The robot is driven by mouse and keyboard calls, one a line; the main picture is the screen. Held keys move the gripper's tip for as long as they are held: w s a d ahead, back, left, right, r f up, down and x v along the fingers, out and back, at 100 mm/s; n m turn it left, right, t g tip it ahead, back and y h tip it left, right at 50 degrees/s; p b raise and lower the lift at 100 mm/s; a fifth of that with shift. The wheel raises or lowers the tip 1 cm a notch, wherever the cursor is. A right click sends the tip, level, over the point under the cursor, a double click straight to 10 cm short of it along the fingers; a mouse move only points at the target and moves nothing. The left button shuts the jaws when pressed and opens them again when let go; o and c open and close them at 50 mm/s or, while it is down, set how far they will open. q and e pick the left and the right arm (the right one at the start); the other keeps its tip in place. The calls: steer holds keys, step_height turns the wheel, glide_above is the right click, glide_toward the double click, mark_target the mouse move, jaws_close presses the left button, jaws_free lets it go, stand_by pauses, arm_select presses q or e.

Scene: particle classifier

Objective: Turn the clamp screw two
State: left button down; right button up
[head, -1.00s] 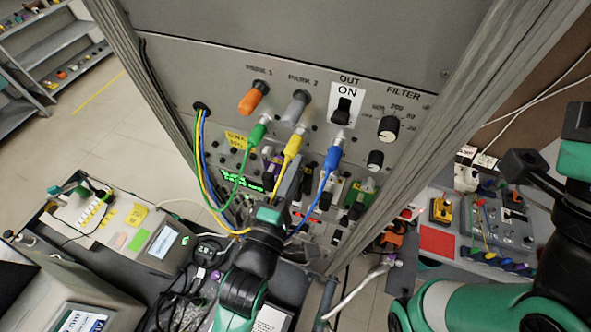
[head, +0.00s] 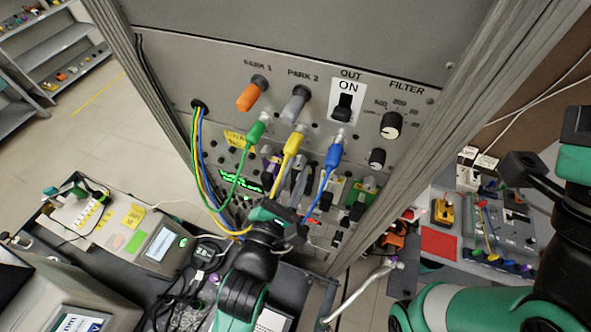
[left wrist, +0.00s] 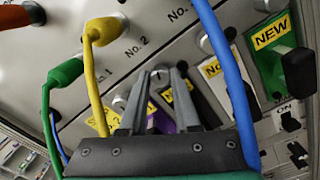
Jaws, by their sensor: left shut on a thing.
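A silver clamp screw (left wrist: 160,74) sits on the rack panel, in the row above the plug-in modules. Its number is not readable. My left gripper (left wrist: 160,80) is shut on the screw, one finger on each side of its head. In the head view the left gripper (head: 301,166) reaches the panel from below, between the yellow cable (head: 291,148) and the blue cable (head: 331,160). The screw is too small to make out there. My right arm shows at the right edge of the head view, but its gripper is not clearly in view.
A green cable (head: 257,133) hangs left of the yellow one. Modules with yellow labels stand below the screw, among them a green one marked NEW (left wrist: 285,70). An ON switch (head: 344,107) and FILTER knob (head: 391,125) sit up right. Cables hang close around my gripper.

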arm_select(q)
steer(key=shift+n, duration=0.6)
steer(key=c, duration=0.6)
jaws_free()
steer(key=shift+s, duration=0.1)
steer(key=b+v, duration=0.2)
steer(key=v, duration=0.9)
steer(key=shift+s+a, duration=0.1)
steer(key=shift+s, duration=0.15)
